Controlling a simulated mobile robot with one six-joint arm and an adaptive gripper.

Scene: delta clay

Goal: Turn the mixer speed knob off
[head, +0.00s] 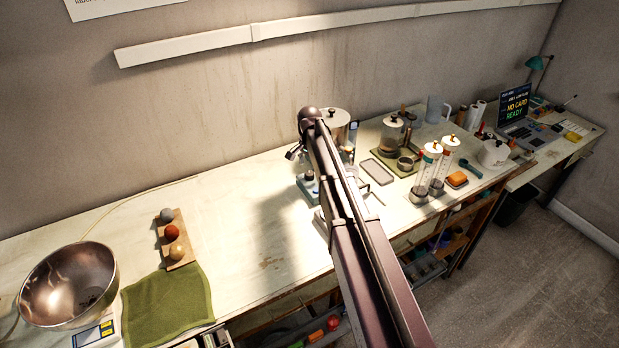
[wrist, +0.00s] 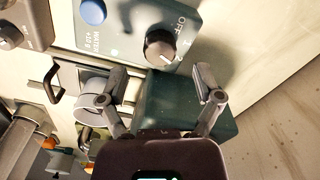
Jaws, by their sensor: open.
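The speed knob (wrist: 160,47) is a dark round knob with a pale face on a blue-grey panel (wrist: 205,45), beside the printed word OFF. Its exact setting is too small to tell. My gripper (wrist: 160,76) is open, its two fingers spread apart at either side below the knob in the wrist view. Nothing is held between them, and the knob appears apart from both fingertips. A dark green box-shaped body (wrist: 180,105) shows behind the fingers. In the head view my arm hides most of this equipment; a small blue-grey part (head: 307,187) shows beside it.
A blue button (wrist: 93,12) sits left of the knob, near a WATER label. A metal cup-like part (wrist: 92,108) and a black handle (wrist: 52,84) lie close to the left finger. A metal bowl (head: 68,283) and a green cloth (head: 168,305) are at the left.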

